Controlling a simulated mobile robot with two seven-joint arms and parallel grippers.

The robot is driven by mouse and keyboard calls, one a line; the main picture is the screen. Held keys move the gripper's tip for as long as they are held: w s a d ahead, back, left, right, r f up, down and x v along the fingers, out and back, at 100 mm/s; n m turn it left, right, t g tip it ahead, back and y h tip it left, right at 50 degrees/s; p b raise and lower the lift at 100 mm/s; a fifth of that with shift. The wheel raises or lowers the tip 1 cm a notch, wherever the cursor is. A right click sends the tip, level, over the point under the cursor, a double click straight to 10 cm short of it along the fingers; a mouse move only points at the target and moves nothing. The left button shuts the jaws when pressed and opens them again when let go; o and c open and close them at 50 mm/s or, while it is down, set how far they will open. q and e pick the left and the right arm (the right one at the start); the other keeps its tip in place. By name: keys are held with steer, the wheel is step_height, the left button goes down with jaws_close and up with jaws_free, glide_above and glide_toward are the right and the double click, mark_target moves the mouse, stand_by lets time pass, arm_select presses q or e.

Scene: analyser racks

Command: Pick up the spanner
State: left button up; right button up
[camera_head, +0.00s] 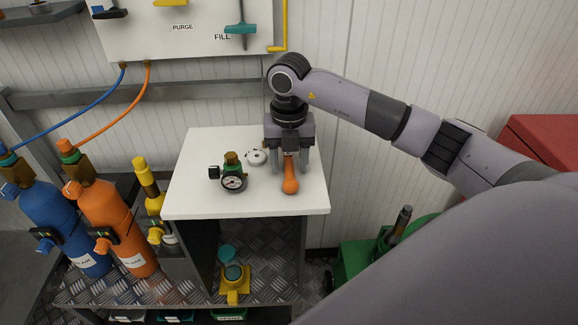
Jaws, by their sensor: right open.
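The spanner (290,181), seen as an orange handle with a rounded near end, lies on the white tabletop (250,205) toward its right side. Its far end is hidden under my right gripper. My right gripper (290,170) points down over the spanner, its jaws open, one finger to the left of the handle and one to the right. I cannot tell whether the fingertips touch the tabletop. My left gripper is not in view.
A regulator with a black gauge (233,182) and a small round white part (256,157) stand left of the gripper. Blue (62,215) and orange (112,212) cylinders stand at left. A wall panel (185,45) rises behind. The table's front is clear.

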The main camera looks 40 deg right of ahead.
mark_target(289, 163)
jaws_close()
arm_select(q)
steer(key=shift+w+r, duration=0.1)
arm_select(e)
steer(key=shift+r, duration=0.15)
arm_select(q)
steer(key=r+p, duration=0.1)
steer(key=p, duration=0.1)
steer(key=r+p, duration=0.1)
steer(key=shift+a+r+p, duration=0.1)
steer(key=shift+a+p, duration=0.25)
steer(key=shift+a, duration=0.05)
arm_select(e)
step_height(289, 163, up, 20)
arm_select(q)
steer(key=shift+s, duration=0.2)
arm_select(e)
steer(key=c, duration=0.7)
jaws_free()
jaws_close()
